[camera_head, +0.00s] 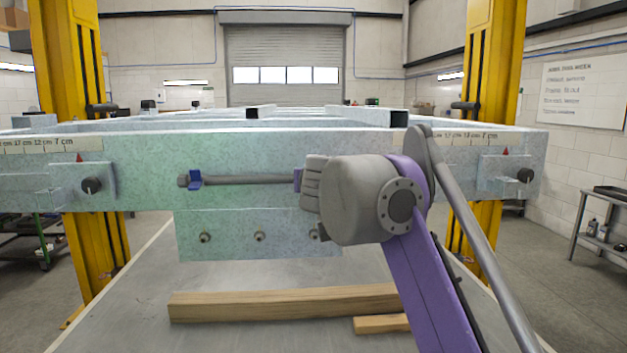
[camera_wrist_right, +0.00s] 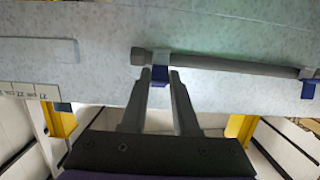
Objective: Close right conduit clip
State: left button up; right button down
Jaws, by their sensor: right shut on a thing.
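The grey conduit (camera_head: 248,180) runs level along the front beam. The left conduit clip (camera_head: 194,180), blue, sits near its left end. The right conduit clip (camera_head: 298,178) is mostly hidden behind my right wrist in the head view. In the right wrist view, which is upside down, the right clip's blue part (camera_wrist_right: 160,76) lies between the fingers of my right gripper (camera_wrist_right: 162,88), at the conduit's end. The gripper is shut on it. Whether the clip is latched cannot be told. My right gripper's fingers are hidden in the head view. My left gripper is not in view.
The pale trailer frame beam (camera_head: 260,142) spans the view. A plate with several bolts (camera_head: 258,236) hangs below the conduit. Wooden blocks (camera_head: 280,302) lie on the grey table (camera_head: 130,315). Yellow posts (camera_head: 65,60) stand at both sides.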

jog(key=shift+r, duration=0.15)
dwell(0.5)
jog(key=c, duration=0.7)
grip_release()
jog(key=shift+w, duration=0.1)
jog(key=shift+s+r+b, duration=0.25)
jog(key=shift+s+r, duration=0.15)
jog(key=shift+s, duration=1.35)
jog(key=shift+s+r+b, duration=0.3)
jog(key=shift+s+r, duration=0.1)
jog(key=shift+s, duration=1.4)
jog(key=shift+s+r+b, duration=0.25)
jog(key=shift+s+r, duration=0.15)
jog(key=shift+s, duration=1.35)
